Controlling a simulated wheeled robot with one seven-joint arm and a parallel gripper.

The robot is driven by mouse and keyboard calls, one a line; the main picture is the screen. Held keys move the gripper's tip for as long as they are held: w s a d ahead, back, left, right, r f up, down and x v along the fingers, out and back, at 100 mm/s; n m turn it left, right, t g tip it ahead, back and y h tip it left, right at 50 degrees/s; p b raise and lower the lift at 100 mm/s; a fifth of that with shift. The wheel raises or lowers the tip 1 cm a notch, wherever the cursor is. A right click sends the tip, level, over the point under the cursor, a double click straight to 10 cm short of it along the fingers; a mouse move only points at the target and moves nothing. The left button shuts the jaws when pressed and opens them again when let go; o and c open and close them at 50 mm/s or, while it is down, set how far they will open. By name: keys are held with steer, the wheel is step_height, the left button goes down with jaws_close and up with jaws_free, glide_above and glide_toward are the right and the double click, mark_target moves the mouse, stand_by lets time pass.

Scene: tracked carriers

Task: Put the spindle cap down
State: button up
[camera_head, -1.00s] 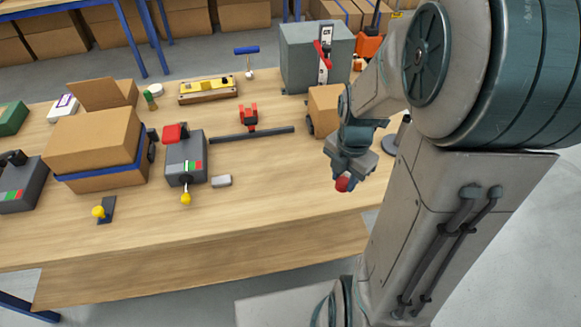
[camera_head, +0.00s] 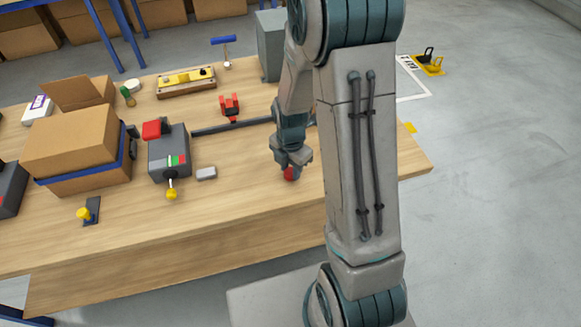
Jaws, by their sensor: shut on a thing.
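My gripper (camera_head: 290,166) is over the right part of the wooden table (camera_head: 235,200), pointing down. It is shut on a small red spindle cap (camera_head: 289,174), which shows at the fingertips. The cap is at or just above the tabletop; I cannot tell whether it touches. The finger parts around the cap are small in the picture and partly cover it.
Left of my gripper are a small grey block (camera_head: 206,173) and a grey box with a yellow-knobbed lever (camera_head: 168,155). A dark bar with a red clamp (camera_head: 230,106) lies behind. A cardboard box (camera_head: 75,145) stands at left. Bare table surrounds the gripper's front.

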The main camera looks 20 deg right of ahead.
steer(key=shift+f, duration=0.25)
steer(key=shift+f, duration=0.15)
steer(key=o, duration=0.9)
steer(key=shift+o, duration=0.2)
